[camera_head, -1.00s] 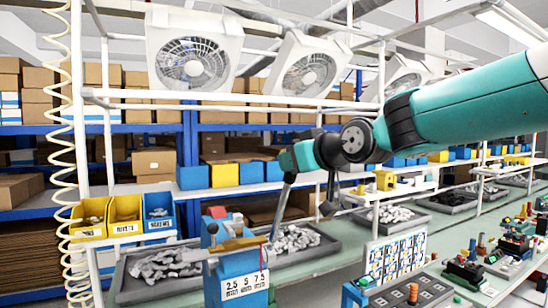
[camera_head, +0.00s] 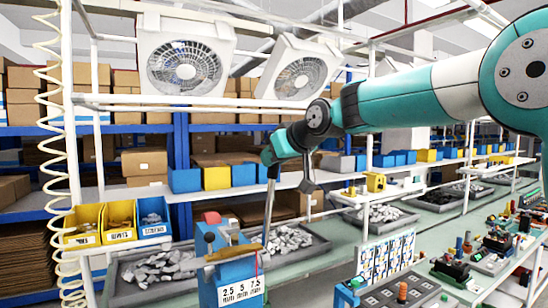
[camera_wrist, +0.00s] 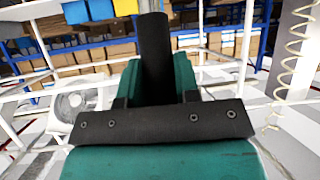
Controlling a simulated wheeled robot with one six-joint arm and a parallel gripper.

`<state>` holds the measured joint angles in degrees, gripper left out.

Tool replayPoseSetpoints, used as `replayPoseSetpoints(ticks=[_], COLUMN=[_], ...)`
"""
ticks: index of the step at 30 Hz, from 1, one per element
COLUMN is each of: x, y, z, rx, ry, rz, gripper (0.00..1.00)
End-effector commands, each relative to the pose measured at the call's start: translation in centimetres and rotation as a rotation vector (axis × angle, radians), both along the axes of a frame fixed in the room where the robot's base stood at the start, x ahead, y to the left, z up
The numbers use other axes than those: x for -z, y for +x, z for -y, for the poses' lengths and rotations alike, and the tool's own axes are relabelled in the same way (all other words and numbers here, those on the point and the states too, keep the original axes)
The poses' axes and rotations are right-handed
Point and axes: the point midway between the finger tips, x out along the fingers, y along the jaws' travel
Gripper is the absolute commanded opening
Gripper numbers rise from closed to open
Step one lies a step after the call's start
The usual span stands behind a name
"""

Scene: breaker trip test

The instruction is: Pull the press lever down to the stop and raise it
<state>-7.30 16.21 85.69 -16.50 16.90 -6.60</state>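The press (camera_head: 241,285) is a blue unit with a white label reading 2.5, 5 and 7.5, standing at the front of the bench in the head view. A tan bar (camera_head: 232,252), seemingly its lever, lies across its upper part, slightly tilted and higher at the right end. A small dark knob and a red part (camera_head: 212,217) show above it. My gripper (camera_head: 266,240) points down with its slim tip at or just beside the bar's right end; I cannot tell whether they touch. In the wrist view a single dark finger shape shows, so the finger gap is unclear.
Grey trays of metal parts (camera_head: 118,297) lie behind the press. Yellow and blue bins (camera_head: 120,217) stand at left. A white tag board (camera_head: 386,258) and a grey button box (camera_head: 400,291) stand to the right. White frame posts and a coiled hose rise at left.

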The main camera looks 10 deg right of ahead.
Motion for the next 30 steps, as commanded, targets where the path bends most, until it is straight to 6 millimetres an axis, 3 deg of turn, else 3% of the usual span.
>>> replayPoseSetpoints(ticks=[1,3,16,30], x=[-0.3,-0.2,-0.5,-5.7], y=[0.1,0.1,-1.0,-10.0], z=[0.1,0.1,0.7,5.0], rx=[0.004,0.003,0.001,0.003], ry=[0.002,0.002,0.001,0.0], rz=[0.008,0.007,0.009,0.012], gripper=[0.39,0.55,0.55,0.55])
